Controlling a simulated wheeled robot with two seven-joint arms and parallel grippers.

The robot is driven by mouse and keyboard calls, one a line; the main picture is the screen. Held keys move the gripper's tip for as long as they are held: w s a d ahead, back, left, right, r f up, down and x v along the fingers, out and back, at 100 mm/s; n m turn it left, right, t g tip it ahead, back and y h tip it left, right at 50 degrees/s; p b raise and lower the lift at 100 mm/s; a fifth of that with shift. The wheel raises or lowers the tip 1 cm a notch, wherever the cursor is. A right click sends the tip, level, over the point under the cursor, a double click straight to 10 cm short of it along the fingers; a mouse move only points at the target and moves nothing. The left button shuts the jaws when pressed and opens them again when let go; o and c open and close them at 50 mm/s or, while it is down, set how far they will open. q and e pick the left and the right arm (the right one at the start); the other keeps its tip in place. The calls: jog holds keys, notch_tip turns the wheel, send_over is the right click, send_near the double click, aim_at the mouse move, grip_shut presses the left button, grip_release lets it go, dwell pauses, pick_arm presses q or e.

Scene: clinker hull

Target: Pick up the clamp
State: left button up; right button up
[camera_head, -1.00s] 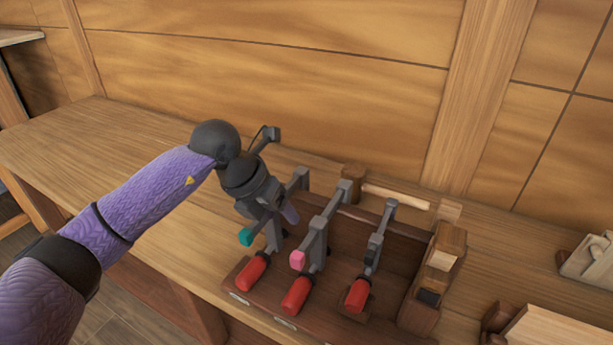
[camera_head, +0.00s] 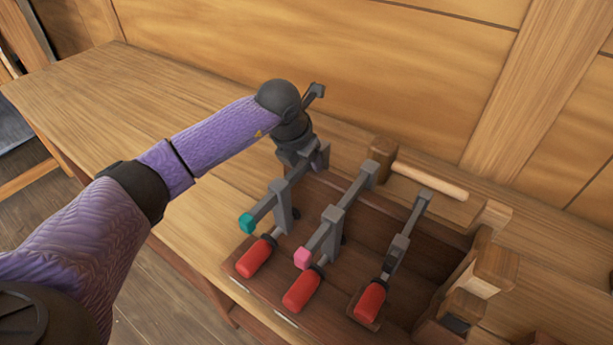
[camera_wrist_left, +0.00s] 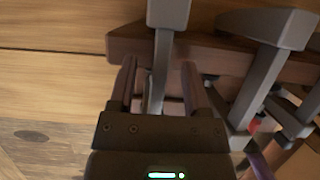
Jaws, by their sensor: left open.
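Three grey clamps with red handles stand in a dark wooden rack (camera_head: 335,284) on the bench. The left clamp (camera_head: 283,208) has a teal pad, the middle clamp (camera_head: 333,218) a pink pad, and the right clamp (camera_head: 397,252) shows no coloured pad. My left gripper (camera_head: 318,166) is open at the far end of the teal-padded clamp, partly hidden behind my wrist. In the left wrist view, its two fingers (camera_wrist_left: 157,75) are on either side of a grey clamp bar (camera_wrist_left: 160,62); contact cannot be told. My right gripper is not in view.
A wooden mallet (camera_head: 430,181) lies behind the clamps, near the wall. Wooden blocks (camera_head: 480,270) stand at the rack's right end. The middle clamp is close to the right of my gripper. The bench (camera_head: 130,90) is clear on the left.

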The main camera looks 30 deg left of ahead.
pick_arm(q)
jog(key=shift+f, duration=0.2)
dwell(0.5)
grip_shut()
dwell(1.4)
